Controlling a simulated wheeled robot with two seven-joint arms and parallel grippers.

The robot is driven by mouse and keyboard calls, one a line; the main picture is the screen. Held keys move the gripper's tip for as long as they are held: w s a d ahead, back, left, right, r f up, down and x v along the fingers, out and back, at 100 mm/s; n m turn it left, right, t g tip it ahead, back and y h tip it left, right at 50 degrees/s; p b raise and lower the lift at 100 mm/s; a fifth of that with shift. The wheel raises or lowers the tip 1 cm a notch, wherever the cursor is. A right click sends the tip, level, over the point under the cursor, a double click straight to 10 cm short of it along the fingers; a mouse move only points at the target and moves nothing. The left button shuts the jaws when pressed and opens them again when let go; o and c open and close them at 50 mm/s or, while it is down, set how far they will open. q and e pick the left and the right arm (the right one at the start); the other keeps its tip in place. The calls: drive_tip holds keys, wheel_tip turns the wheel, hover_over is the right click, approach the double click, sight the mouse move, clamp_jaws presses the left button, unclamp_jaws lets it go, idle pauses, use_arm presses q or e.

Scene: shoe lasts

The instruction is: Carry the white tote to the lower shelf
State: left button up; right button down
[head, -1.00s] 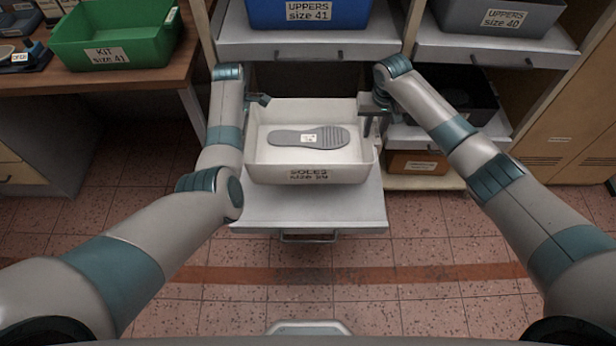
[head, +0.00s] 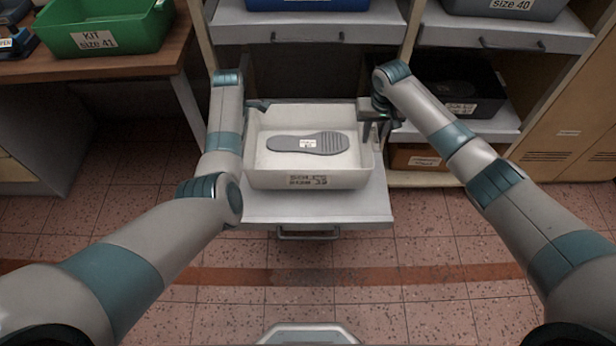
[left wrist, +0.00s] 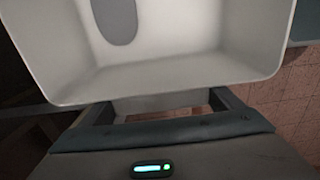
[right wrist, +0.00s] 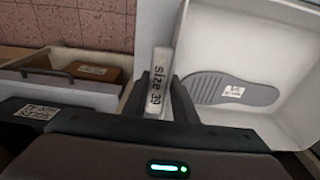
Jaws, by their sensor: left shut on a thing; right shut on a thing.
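The white tote (head: 268,178), labelled size 39 on its front, is upright in the head view over the pulled-out lower shelf (head: 330,207). I cannot tell whether its base touches the shelf. A grey shoe sole (head: 285,142) with a small label lies flat inside it. My left gripper (head: 258,104) is shut on the tote's left side; in the left wrist view the tote wall (left wrist: 165,78) lies at its fingers. My right gripper (head: 374,118) is shut on the right side; the right wrist view shows a size 39 label (right wrist: 157,85) between its fingers.
A blue bin (head: 308,4) stands on the shelf above, and a grey bin (head: 505,8) is at upper right. A black bin (head: 470,98) and an orange box (head: 415,158) are to the right. A green bin (head: 105,30) stands on the left table. The floor in front is clear.

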use_arm(q)
drive_tip(key=shift+f+b, duration=0.8)
drive_tip(key=shift+f, duration=0.4)
use_arm(e)
drive_tip(key=shift+f, duration=1.25)
use_arm(q)
drive_tip(key=shift+f+b, duration=0.3)
use_arm(e)
drive_tip(key=shift+f, duration=0.25)
use_arm(q)
drive_tip(key=shift+f+b, duration=2.2)
use_arm(e)
drive_tip(key=shift+f, duration=2.25)
use_arm(q)
drive_tip(key=o, duration=1.3)
drive_tip(key=shift+r, duration=0.1)
use_arm(e)
drive_tip(key=c, duration=1.5)
unclamp_jaws()
drive_tip(key=shift+r, duration=0.15)
drive_tip(key=shift+o, duration=0.3)
use_arm(q)
drive_tip(key=shift+r, duration=0.15)
wheel_tip(320, 180, up, 12)
drive_tip(key=shift+f, duration=0.1)
use_arm(e)
drive_tip(key=shift+r, duration=0.15)
